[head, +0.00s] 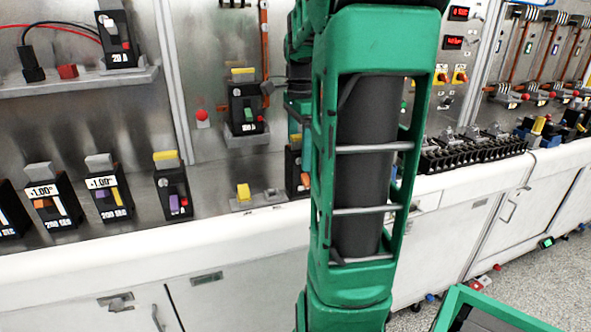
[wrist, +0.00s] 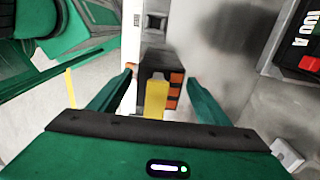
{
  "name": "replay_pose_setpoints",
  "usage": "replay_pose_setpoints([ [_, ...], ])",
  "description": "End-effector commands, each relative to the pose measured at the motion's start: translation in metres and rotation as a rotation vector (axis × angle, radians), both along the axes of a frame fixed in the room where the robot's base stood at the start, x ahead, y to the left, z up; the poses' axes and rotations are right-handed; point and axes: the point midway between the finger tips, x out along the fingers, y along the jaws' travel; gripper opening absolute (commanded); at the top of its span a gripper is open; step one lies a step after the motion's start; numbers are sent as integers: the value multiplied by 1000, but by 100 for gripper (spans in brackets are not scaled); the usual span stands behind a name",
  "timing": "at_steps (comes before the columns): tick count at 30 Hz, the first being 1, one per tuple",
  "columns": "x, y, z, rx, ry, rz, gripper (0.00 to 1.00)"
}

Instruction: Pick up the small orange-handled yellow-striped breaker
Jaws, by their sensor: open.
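A small black breaker with orange parts on its side and a yellow strip (wrist: 155,98) is in the middle of the wrist view. My gripper (wrist: 161,76) is open, with one green finger on each side of the breaker. Whether the fingers touch it I cannot tell. In the head view, a dark breaker with an orange part (head: 294,172) stands on the bench, partly hidden behind my green arm. My gripper is mostly hidden behind the arm there.
Other breakers stand to the left on the white bench (head: 140,240), including one with a purple handle (head: 174,190). A breaker with a green handle (head: 246,108) sits on a wall shelf. A row of black terminal blocks (head: 475,152) lies to the right.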

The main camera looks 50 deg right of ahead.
Motion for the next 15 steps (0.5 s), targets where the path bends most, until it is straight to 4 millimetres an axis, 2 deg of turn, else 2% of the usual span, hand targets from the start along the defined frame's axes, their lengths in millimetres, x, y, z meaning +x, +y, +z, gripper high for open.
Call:
replay_pose_setpoints([
  [4, 0, 0, 0, 0, 0, 0, 68],
  [12, 0, 0, 0, 0, 0, 1, 3],
  [13, 0, 0, 0, 0, 0, 1, 0],
  [15, 0, 0, 1, -1, -1, 1, 0],
])
